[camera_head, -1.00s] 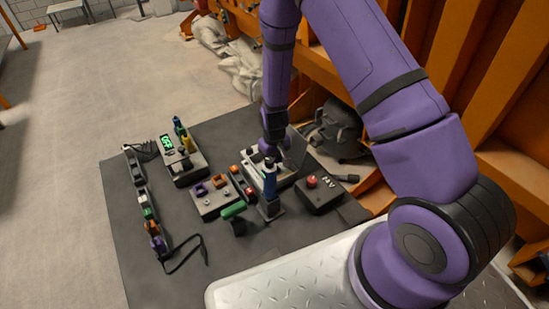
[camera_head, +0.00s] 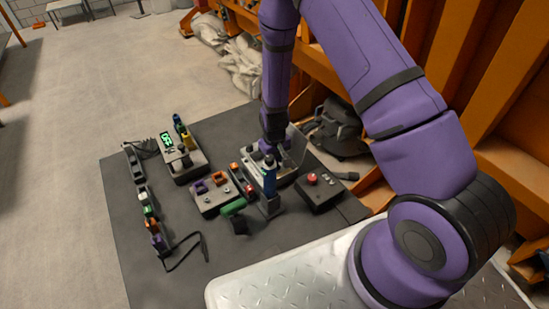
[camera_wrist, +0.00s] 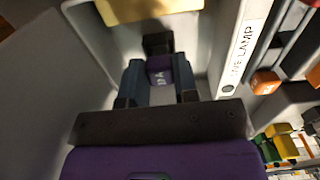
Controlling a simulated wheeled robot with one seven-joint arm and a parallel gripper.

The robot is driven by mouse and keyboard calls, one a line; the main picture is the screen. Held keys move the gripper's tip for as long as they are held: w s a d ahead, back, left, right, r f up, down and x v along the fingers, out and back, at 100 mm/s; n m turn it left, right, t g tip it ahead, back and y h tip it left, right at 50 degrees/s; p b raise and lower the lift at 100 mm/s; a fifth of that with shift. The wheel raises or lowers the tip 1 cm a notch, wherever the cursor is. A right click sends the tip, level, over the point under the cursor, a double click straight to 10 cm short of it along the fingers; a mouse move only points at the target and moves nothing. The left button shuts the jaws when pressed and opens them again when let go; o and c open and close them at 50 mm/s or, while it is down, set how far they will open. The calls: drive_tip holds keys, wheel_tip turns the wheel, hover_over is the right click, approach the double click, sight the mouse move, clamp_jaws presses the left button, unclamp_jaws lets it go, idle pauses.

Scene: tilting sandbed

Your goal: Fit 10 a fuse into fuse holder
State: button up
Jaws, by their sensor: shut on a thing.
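In the wrist view, my gripper (camera_wrist: 160,82) is shut on a small purple fuse (camera_wrist: 159,68) marked "10 A", with a blue-grey finger on either side. A black block (camera_wrist: 157,43), which looks like the fuse holder, is directly ahead of the fuse. I cannot tell whether the two touch or how deep the fuse sits. Grey walls (camera_wrist: 58,75) of an open box surround them. In the head view, my gripper reaches down into the open grey box (camera_head: 291,152); the held fuse and the holder are hidden there.
A white strip (camera_wrist: 245,42) with a label ending in "LAMP" runs close on the right in the wrist view. In the head view, a blue-handled tool (camera_head: 269,180) stands before the box. A tray (camera_head: 212,205) with coloured pieces is left; a red-button box (camera_head: 318,190) is right.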

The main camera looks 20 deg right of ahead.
drive_tip(key=shift+f, duration=0.5)
drive_tip(key=o, duration=1.5)
drive_tip(key=shift+o, duration=0.2)
drive_tip(key=shift+r, duration=3.95)
